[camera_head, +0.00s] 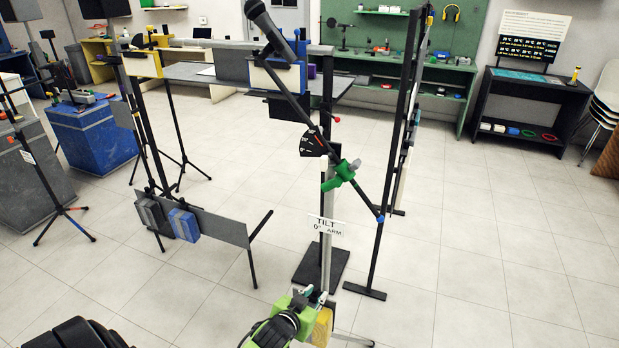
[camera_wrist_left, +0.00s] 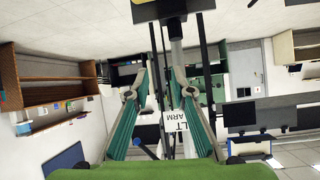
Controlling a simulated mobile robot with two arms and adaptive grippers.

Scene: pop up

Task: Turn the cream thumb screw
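My left gripper (camera_head: 312,297), with a green body, is low in the middle of the head view, at the lower part of a grey upright pole (camera_head: 327,240). In the left wrist view its two green fingers (camera_wrist_left: 160,72) stand apart, with nothing gripped between them. The pole (camera_wrist_left: 176,42) shows beyond the fingertips there. A white "TILT 0° ARM" sign (camera_head: 327,226) hangs on the stand, and part of it shows behind the right finger (camera_wrist_left: 190,118). I cannot make out the cream thumb screw in either view. My right gripper is not in view.
A slanted black boom carries a microphone (camera_head: 268,25) and a green clamp (camera_head: 342,175). A yellow block (camera_head: 321,327) sits close beside my left gripper. A grey panel (camera_head: 225,227) with a blue block (camera_head: 184,224) stands left. The tiled floor at right is clear.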

